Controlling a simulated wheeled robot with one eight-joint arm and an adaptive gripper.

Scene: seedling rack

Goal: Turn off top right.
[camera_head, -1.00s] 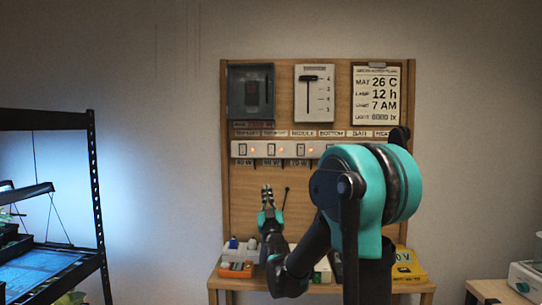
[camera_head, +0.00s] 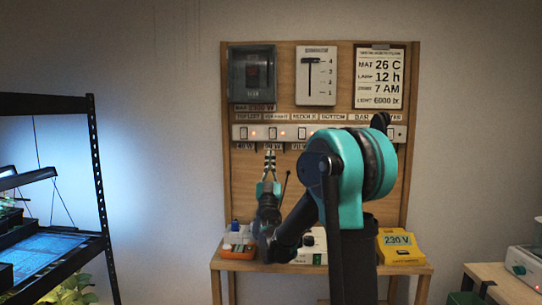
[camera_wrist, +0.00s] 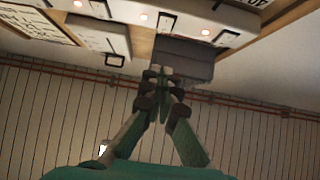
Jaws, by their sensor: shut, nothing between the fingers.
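A white switch strip (camera_head: 348,133) runs across the wooden board, with labels above it and several rocker switches and small red lights. The top right switch (camera_head: 272,132) is second from the left; the red light (camera_head: 281,132) beside it glows. My gripper (camera_head: 270,153) is shut and empty, pointing up just below that switch, over the wattage label under the strip. Whether it touches the strip cannot be told. In the wrist view the shut fingertips (camera_wrist: 158,70) lie below the strip (camera_wrist: 190,10), whose visible lights are lit. My arm hides part of the strip's right half.
Above the strip are a grey box (camera_head: 251,75), a white lever panel (camera_head: 316,76) and a notice sheet (camera_head: 380,77). A shelf below holds an orange tray (camera_head: 238,252) and a yellow 230 V meter (camera_head: 400,247). A lit seedling rack (camera_head: 98,190) stands left.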

